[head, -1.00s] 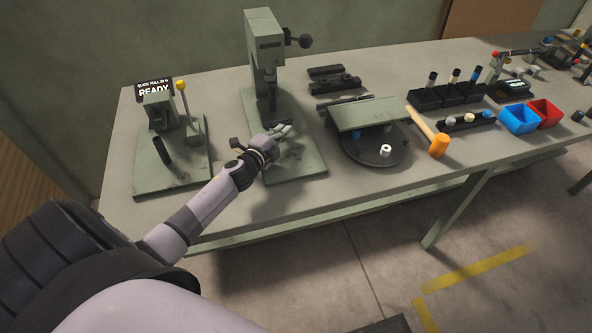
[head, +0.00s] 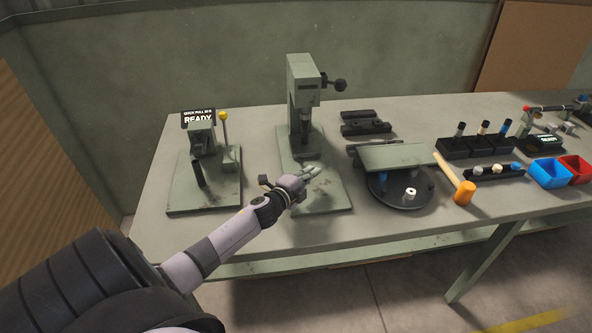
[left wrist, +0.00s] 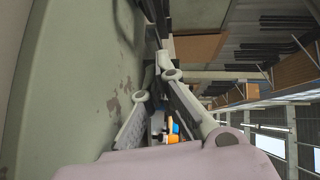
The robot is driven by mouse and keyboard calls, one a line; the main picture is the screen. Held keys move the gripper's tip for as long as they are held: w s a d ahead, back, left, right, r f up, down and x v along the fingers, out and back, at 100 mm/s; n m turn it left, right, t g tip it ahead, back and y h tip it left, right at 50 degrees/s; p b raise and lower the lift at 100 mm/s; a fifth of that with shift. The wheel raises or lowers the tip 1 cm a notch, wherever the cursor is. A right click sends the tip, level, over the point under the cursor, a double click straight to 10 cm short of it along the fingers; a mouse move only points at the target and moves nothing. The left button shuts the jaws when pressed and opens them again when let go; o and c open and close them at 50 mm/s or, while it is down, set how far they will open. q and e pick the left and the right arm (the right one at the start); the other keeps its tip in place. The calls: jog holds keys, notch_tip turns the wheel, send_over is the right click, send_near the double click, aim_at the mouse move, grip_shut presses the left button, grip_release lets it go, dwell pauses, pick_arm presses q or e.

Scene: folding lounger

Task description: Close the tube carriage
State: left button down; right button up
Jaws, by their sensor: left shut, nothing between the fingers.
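My left gripper (head: 312,173) is shut and empty, over the green base plate of the press (head: 303,80) with a side crank. Whether it touches the plate I cannot tell. In the left wrist view its fingers (left wrist: 158,88) are close to a worn green surface (left wrist: 75,90). Left of it stands a green fixture (head: 202,138) with a black tube-like part (head: 198,173), a yellow-knobbed lever (head: 225,135) and a sign reading READY (head: 197,118). Which part is the tube carriage I cannot tell for sure. My right gripper is out of view.
Right of the press, a round dark turntable (head: 395,197) sits under a green cover (head: 393,157). An orange-headed mallet (head: 464,191), black tube racks (head: 475,147), a blue bin (head: 550,172) and a red bin (head: 577,168) lie further right. The bench front edge is clear.

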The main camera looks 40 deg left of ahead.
pick_arm(q)
jog(key=s, duration=0.3)
jog(key=shift+s+a+f, duration=0.1)
jog(key=shift+a+f, duration=0.25)
jog(key=shift+a, duration=0.05)
jog(key=s, duration=0.2)
jog(key=s+r+b, duration=0.1)
jog(key=shift+s+d, duration=0.4)
jog(key=shift+s+r, duration=0.1)
jog(key=shift+s, duration=0.2)
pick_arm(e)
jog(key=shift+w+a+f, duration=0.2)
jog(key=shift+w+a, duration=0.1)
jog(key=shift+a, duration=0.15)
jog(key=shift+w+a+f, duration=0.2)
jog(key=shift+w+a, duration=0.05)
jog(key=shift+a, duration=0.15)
